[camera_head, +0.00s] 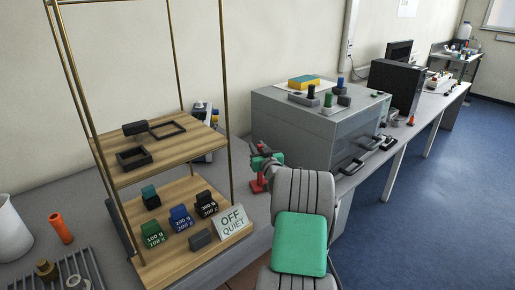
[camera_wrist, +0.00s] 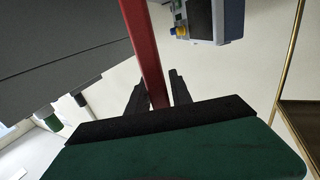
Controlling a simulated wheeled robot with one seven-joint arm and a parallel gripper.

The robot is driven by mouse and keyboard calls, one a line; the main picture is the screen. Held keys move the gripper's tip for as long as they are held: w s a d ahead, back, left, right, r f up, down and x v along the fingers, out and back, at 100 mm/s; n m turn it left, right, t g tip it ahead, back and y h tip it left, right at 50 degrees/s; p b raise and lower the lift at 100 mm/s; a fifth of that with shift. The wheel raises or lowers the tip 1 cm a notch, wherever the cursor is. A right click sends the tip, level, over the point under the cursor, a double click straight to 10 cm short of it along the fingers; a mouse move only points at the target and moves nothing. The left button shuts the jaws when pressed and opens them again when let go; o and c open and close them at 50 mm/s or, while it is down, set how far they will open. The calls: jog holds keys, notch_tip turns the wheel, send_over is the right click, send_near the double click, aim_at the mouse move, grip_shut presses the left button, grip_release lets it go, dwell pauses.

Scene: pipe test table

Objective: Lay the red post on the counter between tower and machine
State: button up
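The red post (camera_head: 259,181) stands roughly upright at the counter, in the gap between the tower (camera_head: 185,147) and the grey machine (camera_head: 295,118). Its foot looks to be at or just above the counter; I cannot tell if it touches. My gripper (camera_head: 265,160) is at the post's upper part, which it partly hides. In the wrist view the red post (camera_wrist: 146,50) runs between the two dark fingers (camera_wrist: 158,92), which look closed against its sides. The tower has wooden shelves on brass rods.
The grey counter (camera_head: 60,187) runs along the wall. An orange cylinder (camera_head: 61,228) and a rack (camera_head: 62,272) are at left. A device (camera_head: 203,140) stands behind the tower. Several parts lie on the machine.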

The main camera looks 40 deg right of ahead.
jog(key=shift+o, duration=1.2)
jog(key=shift+r, duration=0.1)
jog(key=shift+s, duration=0.2)
jog(key=b+v, duration=0.2)
jog(key=v, duration=0.9)
jog(key=shift+s+a+b, duration=0.2)
jog(key=shift+s+b, duration=0.1)
jog(key=shift+b, duration=0.05)
